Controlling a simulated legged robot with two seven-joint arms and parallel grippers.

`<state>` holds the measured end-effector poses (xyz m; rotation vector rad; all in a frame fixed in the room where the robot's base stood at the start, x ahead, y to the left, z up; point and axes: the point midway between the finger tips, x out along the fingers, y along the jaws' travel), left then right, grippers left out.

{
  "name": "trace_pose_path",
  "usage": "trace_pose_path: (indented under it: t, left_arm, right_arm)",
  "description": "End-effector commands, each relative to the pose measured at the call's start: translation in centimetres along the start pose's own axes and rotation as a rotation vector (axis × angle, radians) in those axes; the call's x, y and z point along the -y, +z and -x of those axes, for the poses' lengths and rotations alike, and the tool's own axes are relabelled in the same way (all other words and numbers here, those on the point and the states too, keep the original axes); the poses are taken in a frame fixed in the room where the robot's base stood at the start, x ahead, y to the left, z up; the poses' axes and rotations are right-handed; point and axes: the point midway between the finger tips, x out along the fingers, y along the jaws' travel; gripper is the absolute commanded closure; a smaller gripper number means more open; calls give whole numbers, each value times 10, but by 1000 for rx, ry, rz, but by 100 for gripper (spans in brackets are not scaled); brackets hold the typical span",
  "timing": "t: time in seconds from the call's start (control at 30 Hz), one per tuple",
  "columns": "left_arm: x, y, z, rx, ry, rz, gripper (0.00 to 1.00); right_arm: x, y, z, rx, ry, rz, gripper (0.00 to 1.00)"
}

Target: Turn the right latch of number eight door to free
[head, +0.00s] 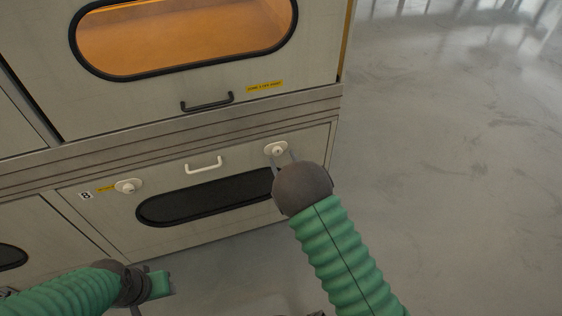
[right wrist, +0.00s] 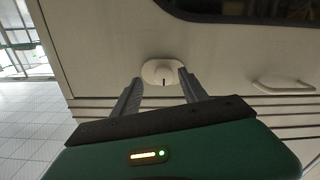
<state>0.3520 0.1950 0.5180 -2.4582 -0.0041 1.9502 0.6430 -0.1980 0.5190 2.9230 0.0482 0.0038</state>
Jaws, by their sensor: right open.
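The number eight door (head: 115,220) is the lower panel, with an "8" label at its left, a dark oval window and a white handle (head: 204,165). Its right latch (head: 276,149) is a white knob on a rounded plate near the upper right corner. In the right wrist view the latch (right wrist: 162,73) shows a short dark mark. My right gripper (right wrist: 160,85) is open, with a finger on each side of the latch's lower part; I cannot tell whether they touch it. The left latch (head: 128,186) is near the label. My left gripper (head: 165,284) is low at the left, its jaws unclear.
Above is another door with a lit orange window (head: 185,38) and a black handle (head: 207,101). A ridged ledge (head: 180,143) runs between the doors. Open grey floor (head: 450,150) lies to the right of the cabinet.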

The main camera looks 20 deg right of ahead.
Motion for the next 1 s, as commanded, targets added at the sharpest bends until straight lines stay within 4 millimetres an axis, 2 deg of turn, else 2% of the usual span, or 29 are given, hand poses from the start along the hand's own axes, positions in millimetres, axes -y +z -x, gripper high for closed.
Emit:
trace_pose_path:
  t: [0.03,0.17,0.43,0.83,1.0]
  left_arm:
    - [0,2,-6,0,0,0,55]
    - [0,2,-9,0,0,0,55]
    - [0,2,-9,0,0,1,55]
    - [0,2,-9,0,0,0,55]
    - [0,2,-9,0,0,0,55]
  right_arm:
    - [2,2,-8,-4,-1,1,49]
    - [2,0,-21,-3,-1,2,49]
    - [1,-1,-23,0,-1,1,49]
    - [1,-1,-23,0,0,1,100]
    - [1,-1,-23,-1,-1,1,100]
